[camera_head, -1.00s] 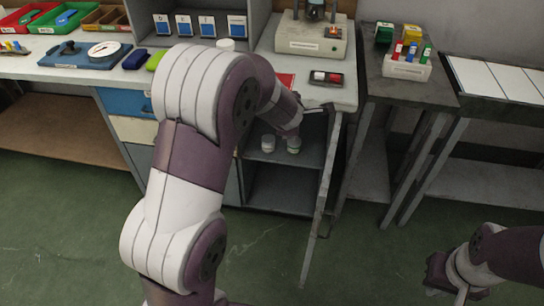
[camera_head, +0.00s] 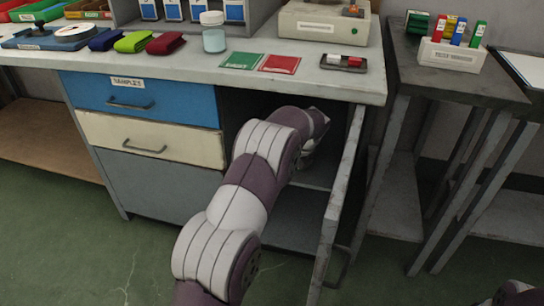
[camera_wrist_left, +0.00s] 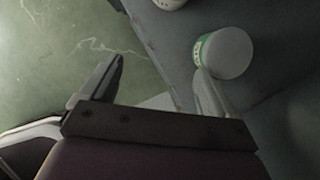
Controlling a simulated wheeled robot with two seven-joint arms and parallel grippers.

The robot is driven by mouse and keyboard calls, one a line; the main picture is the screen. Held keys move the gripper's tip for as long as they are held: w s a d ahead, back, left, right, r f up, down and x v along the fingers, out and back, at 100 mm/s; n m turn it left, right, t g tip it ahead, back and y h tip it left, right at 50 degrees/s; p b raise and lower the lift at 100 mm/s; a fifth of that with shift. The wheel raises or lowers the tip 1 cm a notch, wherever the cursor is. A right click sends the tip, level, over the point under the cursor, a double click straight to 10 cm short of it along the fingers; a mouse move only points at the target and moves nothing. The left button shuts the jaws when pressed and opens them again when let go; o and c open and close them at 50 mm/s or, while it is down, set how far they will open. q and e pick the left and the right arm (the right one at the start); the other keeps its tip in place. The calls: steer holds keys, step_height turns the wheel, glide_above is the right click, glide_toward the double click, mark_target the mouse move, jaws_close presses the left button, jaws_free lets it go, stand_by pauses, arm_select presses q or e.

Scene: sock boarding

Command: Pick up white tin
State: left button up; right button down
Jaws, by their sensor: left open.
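A white tin (camera_wrist_left: 228,53) with a green-marked label stands on the grey shelf inside the bench's open cabinet, in the left wrist view. My left gripper (camera_wrist_left: 158,75) is open, with nothing between its fingers. Its right finger lies against or just in front of the tin's near side; I cannot tell if they touch. A second white tin (camera_wrist_left: 170,3) is cut off by the top edge. In the head view my left arm reaches into the cabinet and hides the tins and the gripper's fingers. A bit of my right gripper (camera_head: 518,294) shows at the bottom right corner, its jaws unclear.
The cabinet's open door (camera_head: 338,205) stands close to the right of my left arm. Drawers (camera_head: 150,140) are to the left. On the bench top (camera_head: 300,88) are a white-lidded jar (camera_head: 213,38), a green card (camera_head: 242,61) and a red card (camera_head: 280,64).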

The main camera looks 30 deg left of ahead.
arm_select(q)
steer(key=w+a, duration=0.1)
steer(key=a, duration=0.1)
steer(key=w+a+b, duration=0.1)
steer(key=a, duration=0.2)
steer(key=shift+w+a+f, duration=0.2)
steer(key=shift+w+a, duration=0.15)
steer(key=shift+w, duration=0.05)
steer(key=a, duration=0.1)
steer(key=w+a+b, duration=0.1)
steer(key=a, duration=0.1)
steer(key=shift+w, duration=0.25)
steer(key=b+x, duration=0.1)
steer(key=x, duration=0.2)
steer(key=shift+w+a+b, duration=0.1)
steer(key=shift+a+b, duration=0.1)
steer(key=shift+b, duration=0.1)
steer(key=shift+r, duration=0.15)
steer(key=c, duration=1.2)
